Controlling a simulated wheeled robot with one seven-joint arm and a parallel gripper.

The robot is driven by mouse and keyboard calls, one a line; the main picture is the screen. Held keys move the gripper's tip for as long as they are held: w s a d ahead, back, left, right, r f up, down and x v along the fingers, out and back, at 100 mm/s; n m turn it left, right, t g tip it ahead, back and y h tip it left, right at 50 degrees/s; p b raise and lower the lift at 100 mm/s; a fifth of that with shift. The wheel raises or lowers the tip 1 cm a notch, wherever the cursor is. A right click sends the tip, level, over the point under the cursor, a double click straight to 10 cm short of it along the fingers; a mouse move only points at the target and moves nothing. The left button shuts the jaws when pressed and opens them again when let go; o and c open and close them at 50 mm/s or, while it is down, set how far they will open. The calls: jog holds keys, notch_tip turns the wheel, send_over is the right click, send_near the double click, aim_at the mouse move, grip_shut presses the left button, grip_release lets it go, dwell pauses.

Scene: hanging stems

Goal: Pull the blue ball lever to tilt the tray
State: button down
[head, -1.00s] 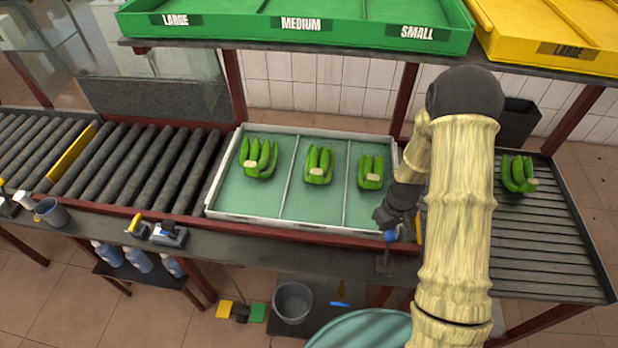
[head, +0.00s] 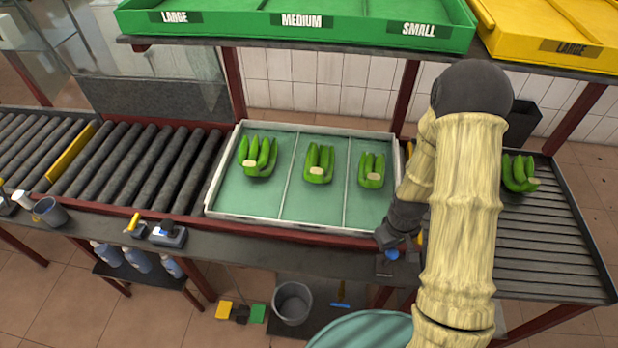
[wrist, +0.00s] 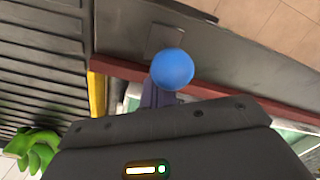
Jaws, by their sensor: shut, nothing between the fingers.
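The blue ball lever (head: 392,254) stands on the dark front ledge, right of the tray's front corner. The ball also shows in the wrist view (wrist: 172,69), in front of my fingertips. My gripper (head: 390,243) is shut and empty, right against or just beside the ball; I cannot tell whether they touch. The lever's stem is mostly hidden. The white-rimmed tray (head: 290,225) has a green floor with three compartments, each with a green banana bunch (head: 319,163). The tray looks flat, with no clear tilt.
A roller conveyor (head: 140,165) with a yellow bar lies left of the tray. A slatted rack (head: 540,240) with another banana bunch (head: 519,173) is at right. Green trays labelled LARGE, MEDIUM and SMALL (head: 300,22) sit on the shelf above. A bucket (head: 292,303) stands below.

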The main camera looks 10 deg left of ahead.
jog(key=shift+s+f, duration=0.1)
jog(key=shift+s, duration=1.1)
jog(key=shift+w, duration=0.55)
jog(key=shift+w, duration=0.1)
notch_tip(320, 180, up, 10)
jog(key=p, duration=0.7)
jog(key=shift+p, duration=0.4)
